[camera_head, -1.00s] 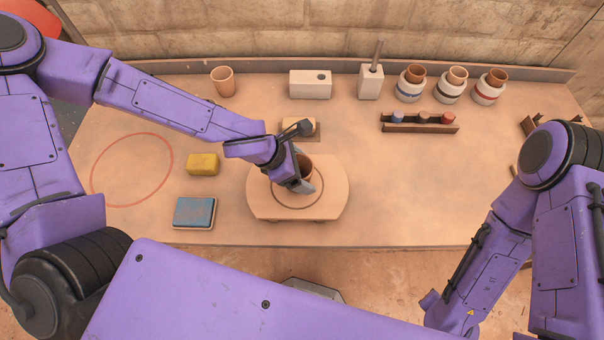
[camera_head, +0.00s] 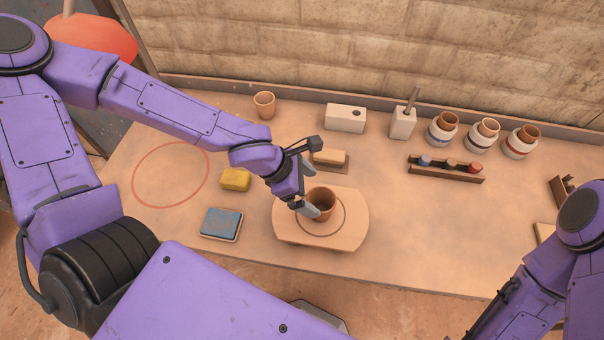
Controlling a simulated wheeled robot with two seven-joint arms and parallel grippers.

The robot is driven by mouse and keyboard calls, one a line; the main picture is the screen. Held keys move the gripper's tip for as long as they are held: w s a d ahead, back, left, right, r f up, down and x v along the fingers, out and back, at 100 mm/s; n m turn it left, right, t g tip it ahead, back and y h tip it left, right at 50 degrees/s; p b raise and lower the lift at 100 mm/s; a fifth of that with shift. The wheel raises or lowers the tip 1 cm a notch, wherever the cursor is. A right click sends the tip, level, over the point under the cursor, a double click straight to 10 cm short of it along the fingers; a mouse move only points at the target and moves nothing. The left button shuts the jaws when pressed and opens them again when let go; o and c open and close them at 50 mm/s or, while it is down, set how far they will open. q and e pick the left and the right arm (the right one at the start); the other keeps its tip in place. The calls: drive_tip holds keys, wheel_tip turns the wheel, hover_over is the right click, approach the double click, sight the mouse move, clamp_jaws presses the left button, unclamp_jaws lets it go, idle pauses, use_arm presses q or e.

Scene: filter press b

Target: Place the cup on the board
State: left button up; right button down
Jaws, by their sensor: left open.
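A brown cup (camera_head: 321,203) stands upright on the round-sided wooden board (camera_head: 345,233), inside the dark ring drawn on it. My left gripper (camera_head: 308,208) is open at the cup's left side, close to its rim; whether a finger touches the cup I cannot tell. Another tan cup (camera_head: 264,105) stands at the back left of the table. My right arm comes in at the lower right, and its gripper is out of the picture.
A yellow sponge (camera_head: 235,179) and a blue pad (camera_head: 221,224) lie left of the board, near a red ring (camera_head: 171,175). A small block (camera_head: 329,158) sits behind the board. Jars (camera_head: 480,136), a white box (camera_head: 345,118) and a rack (camera_head: 445,169) stand behind and right. The right table is fairly clear.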

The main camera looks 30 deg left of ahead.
use_arm(q)
drive_tip(key=p+v, duration=0.1)
drive_tip(key=v, duration=0.2)
drive_tip(key=shift+s+a+r, duration=0.15)
drive_tip(key=shift+a+r, duration=0.05)
drive_tip(key=shift+r, duration=0.1)
